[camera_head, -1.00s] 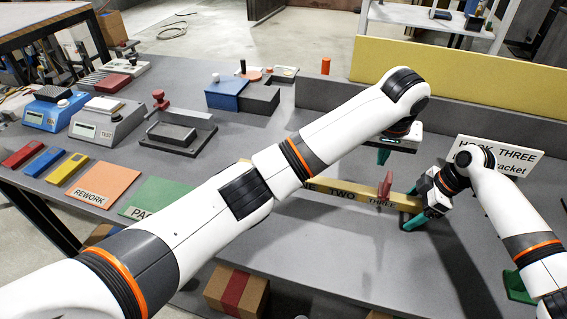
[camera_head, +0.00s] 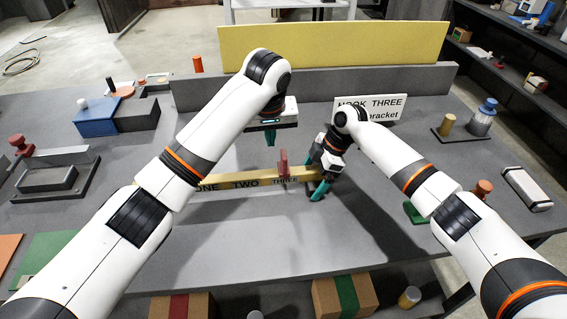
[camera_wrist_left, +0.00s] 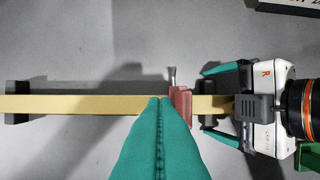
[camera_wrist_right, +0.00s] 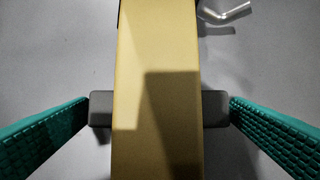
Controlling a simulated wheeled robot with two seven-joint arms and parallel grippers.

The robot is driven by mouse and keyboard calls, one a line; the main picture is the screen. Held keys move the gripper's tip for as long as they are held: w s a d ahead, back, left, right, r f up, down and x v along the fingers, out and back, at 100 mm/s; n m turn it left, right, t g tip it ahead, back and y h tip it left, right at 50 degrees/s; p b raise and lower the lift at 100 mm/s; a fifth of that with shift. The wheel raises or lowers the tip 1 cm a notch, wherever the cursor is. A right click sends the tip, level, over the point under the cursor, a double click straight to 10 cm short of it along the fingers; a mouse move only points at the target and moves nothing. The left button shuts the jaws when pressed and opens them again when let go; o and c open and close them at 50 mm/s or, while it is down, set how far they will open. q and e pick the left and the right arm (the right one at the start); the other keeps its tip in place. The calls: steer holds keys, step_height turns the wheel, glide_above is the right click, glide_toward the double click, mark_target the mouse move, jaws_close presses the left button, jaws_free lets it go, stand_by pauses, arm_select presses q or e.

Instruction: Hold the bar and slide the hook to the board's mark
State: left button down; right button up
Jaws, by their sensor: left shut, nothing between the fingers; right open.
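A yellow bar (camera_head: 232,182) marked ONE TWO THREE lies level above the table. A red slider (camera_head: 283,165) sits on it near THREE; in the left wrist view the slider (camera_wrist_left: 181,100) has a metal hook (camera_wrist_left: 172,76) sticking out. The white board (camera_head: 370,108) reads HOOK THREE, partly hidden by my right arm. My left gripper (camera_head: 270,138) is shut and empty above the bar; its fingers (camera_wrist_left: 158,120) appear just left of the slider. My right gripper (camera_head: 320,186) is open, its fingers on either side of the bar's right end (camera_wrist_right: 155,70), apart from it.
A dark support (camera_wrist_left: 17,102) stands at the bar's left end, and a grey block (camera_wrist_right: 215,108) crosses the bar between my right fingers. A grey ledge (camera_head: 330,88) and yellow panel (camera_head: 340,45) stand behind. Blue and dark blocks (camera_head: 97,117) stand left.

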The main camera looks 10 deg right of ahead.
steer(key=v, duration=1.2)
